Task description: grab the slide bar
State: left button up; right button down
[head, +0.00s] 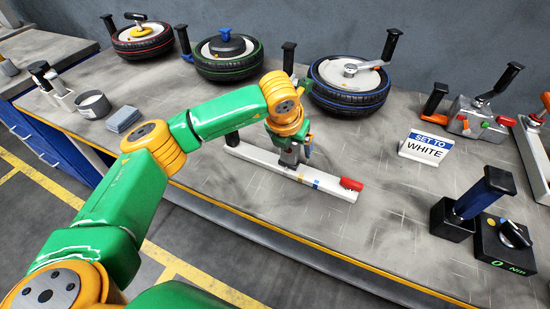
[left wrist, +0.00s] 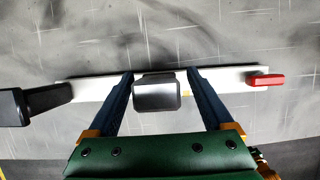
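The slide bar is a long white bar (head: 331,188) lying on the grey table, with a red tip (head: 351,184) at its right end and a black upright handle (head: 232,138) at its left end. It also crosses the left wrist view (left wrist: 232,77). My left gripper (head: 291,157) is over the middle of the bar, pointing down. In the left wrist view its two fingers (left wrist: 160,76) are spread on either side of a black block-like grip (left wrist: 157,94), with a narrow gap at each side. Contact is not visible. My right gripper is not in view.
Several tyres, including a blue-ringed one (head: 349,87), stand along the back. A "SET TO WHITE" sign (head: 425,147), a grey device (head: 473,118) and a black torque box (head: 503,245) are to the right.

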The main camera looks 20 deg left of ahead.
pick_arm(q)
jog(key=shift+r, duration=0.1)
grip_shut()
jog(key=shift+w+r, duration=0.1)
